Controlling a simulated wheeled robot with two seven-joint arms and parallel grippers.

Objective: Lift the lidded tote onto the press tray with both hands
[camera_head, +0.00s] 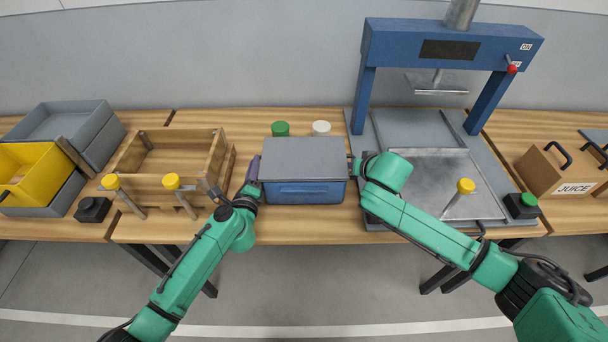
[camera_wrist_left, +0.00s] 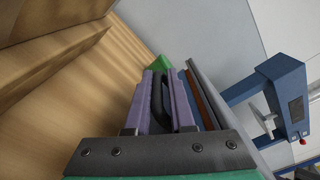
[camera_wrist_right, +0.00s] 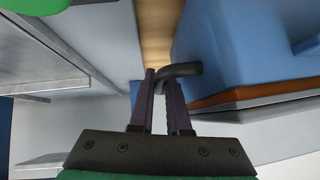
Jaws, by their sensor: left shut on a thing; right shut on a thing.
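The blue tote (camera_head: 304,192) with a grey lid (camera_head: 304,158) is level in the middle of the bench, left of the press; I cannot tell whether it touches the bench. My left gripper (camera_head: 254,170) is at its left side, shut on a dark handle (camera_wrist_left: 157,97) between purple fingers. My right gripper (camera_wrist_right: 164,92) is at its right side, shut on the other dark handle (camera_wrist_right: 182,70); in the head view the arm partly hides it. The press tray (camera_head: 440,168) is a bare metal plate under the blue press (camera_head: 440,48), right of the tote.
A wooden crate (camera_head: 172,182) with yellow-knobbed posts stands left of the tote. Green (camera_head: 281,128) and white (camera_head: 321,128) round things sit behind it. A yellow-topped post (camera_head: 465,187) stands at the tray's right, near a green button (camera_head: 528,200).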

